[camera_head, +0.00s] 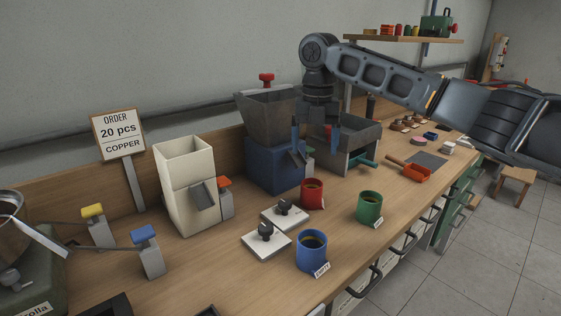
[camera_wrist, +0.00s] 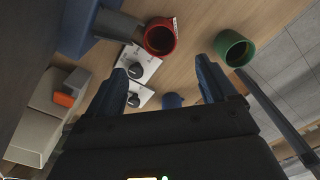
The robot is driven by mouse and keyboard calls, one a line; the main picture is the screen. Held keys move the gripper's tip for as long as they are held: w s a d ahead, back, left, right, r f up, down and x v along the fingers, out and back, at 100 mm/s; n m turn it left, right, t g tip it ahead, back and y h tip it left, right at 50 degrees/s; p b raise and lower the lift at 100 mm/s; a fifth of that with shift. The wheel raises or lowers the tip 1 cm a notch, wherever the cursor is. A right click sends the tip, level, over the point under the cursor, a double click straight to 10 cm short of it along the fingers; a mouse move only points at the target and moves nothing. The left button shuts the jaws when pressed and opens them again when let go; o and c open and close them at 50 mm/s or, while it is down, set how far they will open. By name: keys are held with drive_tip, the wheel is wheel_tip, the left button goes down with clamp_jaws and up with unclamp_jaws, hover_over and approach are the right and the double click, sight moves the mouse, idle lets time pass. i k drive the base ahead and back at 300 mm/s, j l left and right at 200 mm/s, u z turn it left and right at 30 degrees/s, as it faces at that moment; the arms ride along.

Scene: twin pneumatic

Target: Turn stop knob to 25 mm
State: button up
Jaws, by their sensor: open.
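Two white plates, each with a black knob, lie on the bench. The farther knob (camera_head: 284,206) is near the red mug, and the nearer knob (camera_head: 265,230) is left of the blue mug. Both show in the wrist view, one higher (camera_wrist: 135,69) and one lower (camera_wrist: 133,100) beside the left finger. I cannot read any scale or tell which is the stop knob. My gripper (camera_head: 316,146) points down, open and empty, above and beyond the knobs, near the blue machine. Its two blue fingers are spread in the wrist view (camera_wrist: 161,68).
Red (camera_head: 312,194), green (camera_head: 369,207) and blue (camera_head: 311,251) mugs stand around the plates. A blue machine with a grey hopper (camera_head: 270,118) and a cream box (camera_head: 187,190) stand behind. Blue (camera_head: 146,236) and yellow (camera_head: 93,212) topped posts are left.

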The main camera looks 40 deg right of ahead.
sight(284, 205)
drive_tip(key=l+u, duration=0.35)
drive_tip(key=k+l+u, duration=0.15)
drive_tip(key=u, duration=0.25)
drive_tip(key=k+l+u, duration=0.15)
drive_tip(key=l+u, duration=0.2)
